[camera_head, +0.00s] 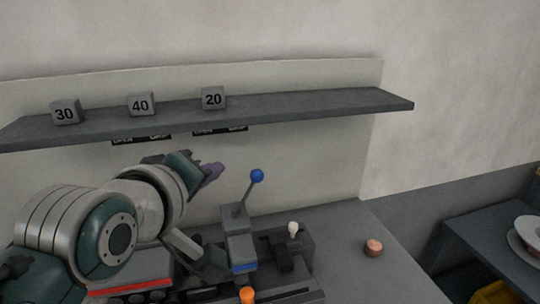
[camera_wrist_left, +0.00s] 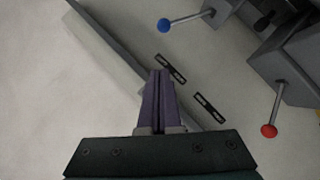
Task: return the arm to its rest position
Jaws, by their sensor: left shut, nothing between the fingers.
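My left arm comes in from the left in the head view. Its left gripper (camera_head: 212,172) is in front of the pale back panel, below the shelf and to the left of the blue-knobbed lever. In the left wrist view the purple fingers of the left gripper (camera_wrist_left: 160,76) lie together, shut with nothing between them. They point toward the panel near two dark label strips. My right gripper is not in view.
A grey shelf (camera_head: 300,108) above the arm carries blocks marked 30 (camera_head: 65,113), 40 (camera_head: 141,104) and 20 (camera_head: 213,98). A blue-knobbed lever (camera_head: 257,176) stands close right of the gripper. A copper piece (camera_head: 373,247) lies on the right bench. A red-knobbed lever (camera_wrist_left: 269,130) shows in the wrist view.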

